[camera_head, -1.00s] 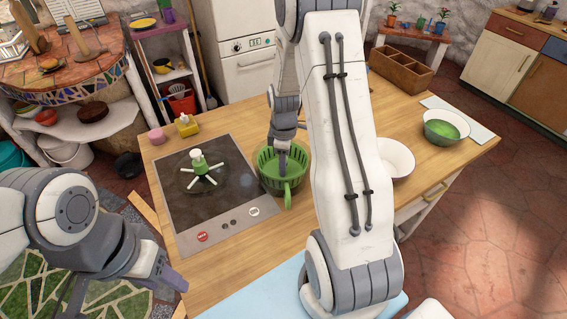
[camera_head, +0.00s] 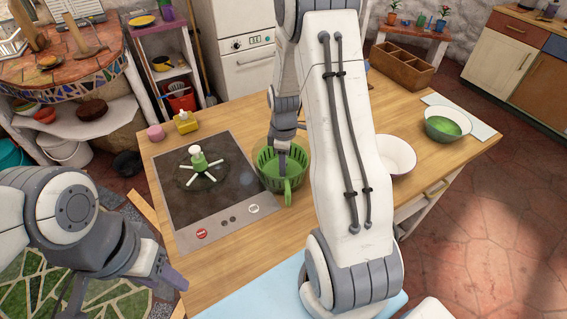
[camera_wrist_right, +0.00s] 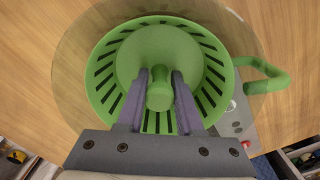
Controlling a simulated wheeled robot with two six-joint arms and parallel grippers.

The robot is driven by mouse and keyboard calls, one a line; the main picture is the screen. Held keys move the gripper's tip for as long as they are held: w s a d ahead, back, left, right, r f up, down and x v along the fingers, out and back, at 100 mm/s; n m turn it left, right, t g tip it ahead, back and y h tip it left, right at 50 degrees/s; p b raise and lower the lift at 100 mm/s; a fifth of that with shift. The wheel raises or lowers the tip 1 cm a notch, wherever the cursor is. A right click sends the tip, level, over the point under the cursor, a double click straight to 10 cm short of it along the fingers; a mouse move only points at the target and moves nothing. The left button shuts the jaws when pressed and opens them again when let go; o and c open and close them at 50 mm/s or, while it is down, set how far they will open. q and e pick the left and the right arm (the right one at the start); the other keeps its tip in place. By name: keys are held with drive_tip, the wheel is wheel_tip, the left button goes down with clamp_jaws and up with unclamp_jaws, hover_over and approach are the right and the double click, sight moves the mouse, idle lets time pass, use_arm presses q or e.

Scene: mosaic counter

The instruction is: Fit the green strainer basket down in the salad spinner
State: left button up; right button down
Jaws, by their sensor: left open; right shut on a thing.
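The green strainer basket (camera_wrist_right: 105,72) is slotted, with a knob (camera_wrist_right: 159,92) at its centre. My right gripper (camera_wrist_right: 160,80) is shut on that knob. The clear salad spinner bowl (camera_wrist_right: 75,48), with its green handle (camera_wrist_right: 268,75), surrounds the basket in the wrist view. In the head view the basket (camera_head: 268,162) shows inside the bowl, whose handle (camera_head: 288,192) faces the front; my right gripper (camera_head: 282,166) reaches in from above. I cannot tell whether the basket touches the bowl's floor. My left gripper (camera_head: 176,278) is open and empty at the counter's left front edge.
A white bowl (camera_head: 398,155), a bowl with green contents (camera_head: 446,125) and a wooden divided box (camera_head: 402,70) stand right. My right arm hides part of the counter.

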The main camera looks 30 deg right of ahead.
drive_tip(key=shift+f, duration=0.25)
drive_tip(key=shift+c, duration=2.4)
unclamp_jaws()
wheel_tip(320, 180, up, 10)
drive_tip(key=shift+r+b, duration=0.25)
drive_tip(key=shift+b, duration=0.5)
